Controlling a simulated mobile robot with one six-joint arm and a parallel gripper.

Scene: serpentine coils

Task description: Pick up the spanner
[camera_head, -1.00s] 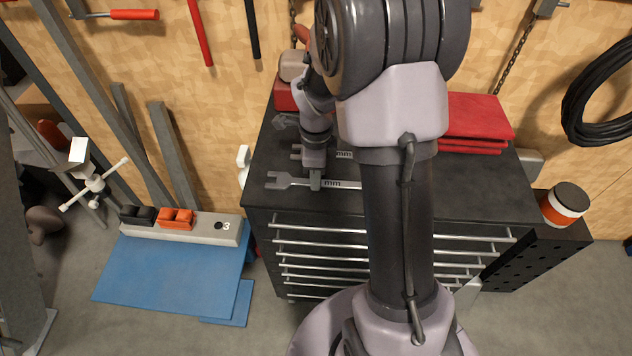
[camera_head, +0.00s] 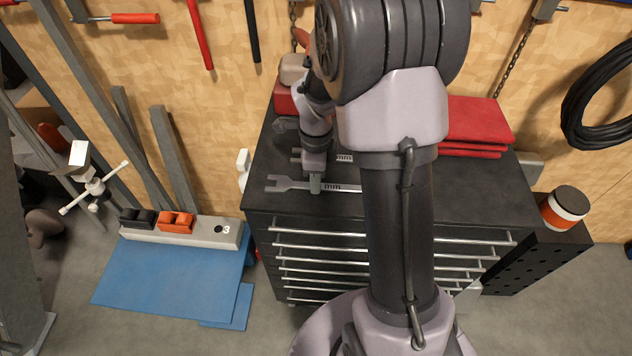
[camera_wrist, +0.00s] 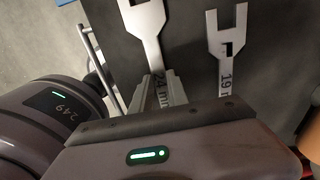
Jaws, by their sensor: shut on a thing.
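The front spanner (camera_head: 279,184) is flat grey metal with an open forked end and lies along the front of the dark cabinet top. Its handle reads 24 mm in the wrist view (camera_wrist: 143,35). My gripper (camera_head: 315,184) points down and is shut on this handle, just behind the forked end. The fingers (camera_wrist: 158,92) are on either side of it in the wrist view. My arm hides part of the handle in the head view. I cannot tell any gap between spanner and top.
Red folded cloths (camera_head: 474,122) are at the back right of the cabinet top (camera_head: 470,185). An orange-and-white tin (camera_head: 565,207) stands at right. The wooden wall (camera_head: 225,110) is behind.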

